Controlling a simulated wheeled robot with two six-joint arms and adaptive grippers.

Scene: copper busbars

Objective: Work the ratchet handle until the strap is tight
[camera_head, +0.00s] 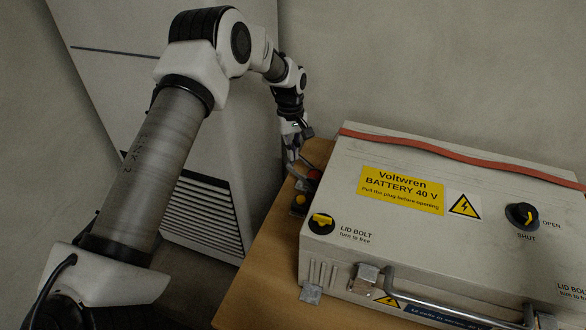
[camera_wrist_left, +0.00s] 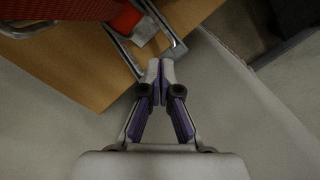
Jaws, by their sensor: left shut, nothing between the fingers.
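The strap (camera_head: 450,153) is an orange-red band across the back of the battery box lid, with a slight wave in it. It shows red at the top left of the left wrist view (camera_wrist_left: 118,17). The ratchet handle (camera_wrist_left: 166,22) is a grey metal frame beside the strap in that view. In the head view the ratchet at the box's left end is small and partly hidden by my gripper. My left gripper (camera_wrist_left: 160,72) is shut and empty, its tips just below the handle's end; I cannot tell whether they touch. It also shows in the head view (camera_head: 292,147). My right gripper is not in view.
The pale battery box (camera_head: 400,240) fills the right of the wooden table (camera_head: 262,285). It has a yellow lid bolt (camera_head: 321,222), a black switch knob (camera_head: 521,215) and a metal front handle (camera_head: 450,303). A vented cabinet (camera_head: 205,215) stands at left.

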